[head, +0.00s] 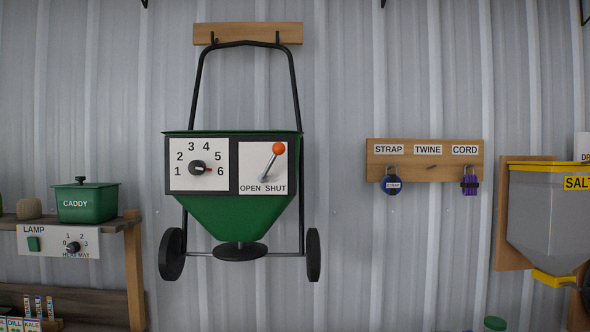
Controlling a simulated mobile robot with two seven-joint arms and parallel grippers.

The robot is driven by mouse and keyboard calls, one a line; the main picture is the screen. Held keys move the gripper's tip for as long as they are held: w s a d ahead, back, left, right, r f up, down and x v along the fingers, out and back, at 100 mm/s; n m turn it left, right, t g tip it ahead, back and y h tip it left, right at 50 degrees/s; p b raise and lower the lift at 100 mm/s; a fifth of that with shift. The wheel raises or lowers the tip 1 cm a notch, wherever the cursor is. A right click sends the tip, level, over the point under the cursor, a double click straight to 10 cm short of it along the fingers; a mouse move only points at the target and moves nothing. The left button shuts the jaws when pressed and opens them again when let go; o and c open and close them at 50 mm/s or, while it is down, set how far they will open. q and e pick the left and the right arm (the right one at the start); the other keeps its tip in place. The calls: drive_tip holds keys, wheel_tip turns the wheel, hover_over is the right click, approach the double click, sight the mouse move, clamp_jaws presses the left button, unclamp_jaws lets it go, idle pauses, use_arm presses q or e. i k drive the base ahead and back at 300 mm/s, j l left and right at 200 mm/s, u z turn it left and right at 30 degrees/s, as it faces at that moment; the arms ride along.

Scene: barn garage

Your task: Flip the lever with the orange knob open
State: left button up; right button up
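A lever with an orange knob (278,148) is on a white panel (251,162) on the front of a green spreader (238,214). The lever's base is near the bottom middle of the panel, and its knob leans up and to the right. The panel reads OPEN at the lower left and SHUT at the lower right; the knob is on the SHUT side. Neither of my grippers is in view.
The spreader hangs by its black handle from a wooden board (248,33). A shelf at left holds a green caddy (86,202). A hook board (424,160) and a SALT bin (546,214) are at right. Bare wall lies between spreader and hook board.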

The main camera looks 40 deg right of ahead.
sight(278, 149)
drive_tip(key=z, duration=1.15)
